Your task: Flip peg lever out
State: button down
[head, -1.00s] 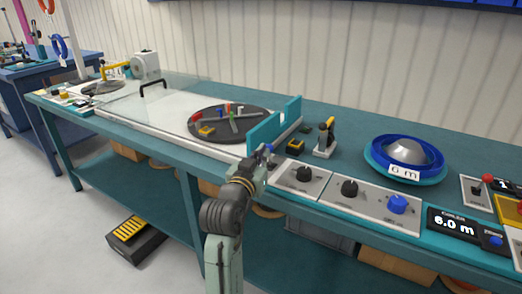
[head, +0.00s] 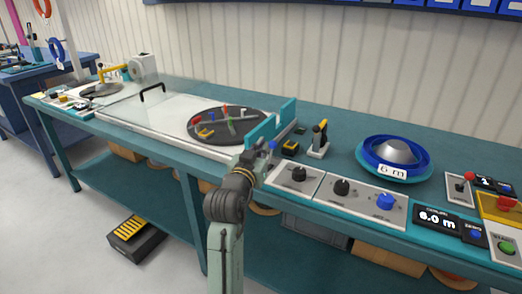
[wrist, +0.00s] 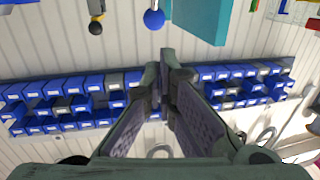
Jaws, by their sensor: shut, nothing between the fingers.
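The dark round turntable (head: 216,139) lies on the bench and carries several small coloured pegs or levers: a red one (head: 197,118), a yellow one (head: 205,132) and a green one (head: 231,129). I cannot tell which is the peg lever or whether it is in or out. A blue ball knob (head: 272,145) stands just right of the teal upright plates (head: 263,130). My gripper (head: 262,165) is at the bench's front edge, just below this knob in the head view. In the wrist view, my gripper (wrist: 165,66) is shut and empty, with the blue knob (wrist: 154,19) beyond its tips, apart from them.
A clear sheet with a black handle (head: 153,93) lies to the left.

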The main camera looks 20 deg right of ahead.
jog(key=s+a+r+b, duration=0.2)
jog(key=s+a+r, duration=0.3)
jog(key=s+r, duration=0.1)
jog(key=shift+s+a, duration=0.2)
jog(key=shift+s, duration=0.15)
